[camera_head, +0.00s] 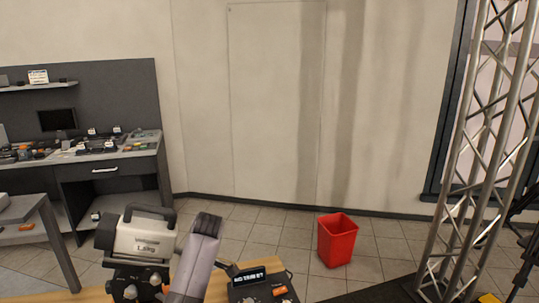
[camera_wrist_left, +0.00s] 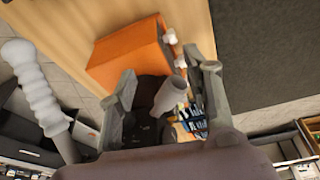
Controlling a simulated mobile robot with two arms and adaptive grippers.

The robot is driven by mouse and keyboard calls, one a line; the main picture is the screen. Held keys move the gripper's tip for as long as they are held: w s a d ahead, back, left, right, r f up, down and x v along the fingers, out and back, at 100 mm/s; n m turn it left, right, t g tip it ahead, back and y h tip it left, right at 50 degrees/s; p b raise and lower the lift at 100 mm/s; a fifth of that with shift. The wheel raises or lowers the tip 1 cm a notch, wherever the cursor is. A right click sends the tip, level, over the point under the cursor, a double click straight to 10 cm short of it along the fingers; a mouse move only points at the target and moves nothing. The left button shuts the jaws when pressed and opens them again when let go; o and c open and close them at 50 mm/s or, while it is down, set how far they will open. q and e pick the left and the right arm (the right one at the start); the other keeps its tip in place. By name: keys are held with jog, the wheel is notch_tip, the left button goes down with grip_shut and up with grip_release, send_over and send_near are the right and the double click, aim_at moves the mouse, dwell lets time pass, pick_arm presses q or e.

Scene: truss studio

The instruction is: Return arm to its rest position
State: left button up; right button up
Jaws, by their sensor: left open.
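My left gripper (camera_wrist_left: 163,68) shows in the left wrist view with its two grey fingers spread apart. It is open, and nothing is clearly held between the fingers. Beyond and between the fingers are a dark rounded shape and a pale grey cylinder (camera_wrist_left: 170,95); I cannot tell what they are. An orange box (camera_wrist_left: 130,55) lies just past the fingertips, by a wooden surface (camera_wrist_left: 190,18). In the head view, a grey-mauve link of my arm (camera_head: 195,262) rises at the bottom centre; no fingers can be made out there. My right gripper is in neither view.
A handled box marked 1.5kg (camera_head: 145,238) and a black device with a display (camera_head: 262,288) flank my arm link on a wooden tabletop. A red bin (camera_head: 337,240) stands on the tiled floor. A metal truss (camera_head: 485,150) stands right; a cluttered workbench (camera_head: 110,150) stands left.

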pick_arm(q)
jog(key=s+a+f+m+t+h, duration=0.1)
jog(key=s+a+f+m, duration=0.3)
jog(key=s+f+m, duration=0.75)
jog(key=s+d+r+m+t+h, duration=0.15)
jog(key=s+m, duration=0.35)
jog(key=s, duration=0.8)
jog(key=s+d+r+m+t+h, duration=0.15)
jog(key=s+m, duration=0.35)
jog(key=s, duration=0.8)
notch_tip(320, 180, down, 32)
jog(key=s+g+b, duration=0.1)
jog(key=g+b, duration=0.1)
jog(key=b, duration=0.2)
jog(key=s+a+f+g+b, duration=0.1)
jog(key=s+a+f+b, duration=0.1)
jog(key=s+f, duration=1.4)
notch_tip(320, 180, down, 2)
jog(key=shift+s+a+f+y+b, duration=0.1)
jog(key=shift+s+a+y+b, duration=0.2)
jog(key=shift+y+b, duration=0.15)
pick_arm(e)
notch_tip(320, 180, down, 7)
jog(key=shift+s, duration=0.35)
